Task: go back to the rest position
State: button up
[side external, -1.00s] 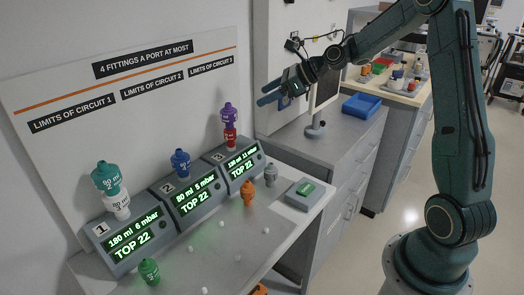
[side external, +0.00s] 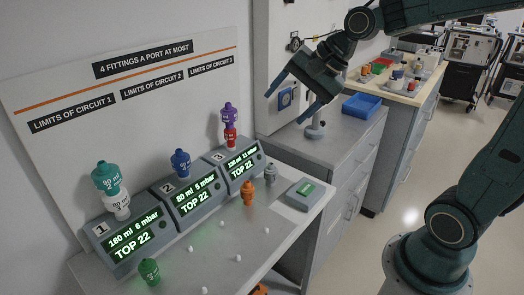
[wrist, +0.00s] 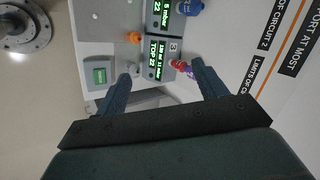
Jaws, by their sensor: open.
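My gripper (side external: 286,101) is open and empty, its two fingers spread in the air above the grey counter, right of port 3. In the wrist view the open fingers (wrist: 160,71) frame part of port 3's unit from above. Port 1 (side external: 128,240) bears a white fitting (side external: 116,206) with a teal one (side external: 105,177) on top. Port 2 (side external: 195,203) bears a blue fitting (side external: 180,162). Port 3 (side external: 239,168) bears a red fitting (side external: 230,138) with a purple one (side external: 229,115) on top.
A green fitting (side external: 149,271), an orange one (side external: 248,193) and a grey one (side external: 271,173) stand on the bench. A grey box with a green display (side external: 305,194) is at its right. A blue tray (side external: 361,105) sits on the counter behind. A sign board (side external: 130,100) stands behind the ports.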

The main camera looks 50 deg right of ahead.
jog(key=s+a+f+n+g+h, duration=0.1)
jog(key=s+n+h, duration=0.1)
jog(key=s+n, duration=1.1)
jog(key=s, duration=0.5)
jog(key=shift+s+a+f, duration=0.15)
jog(key=shift+f, duration=0.1)
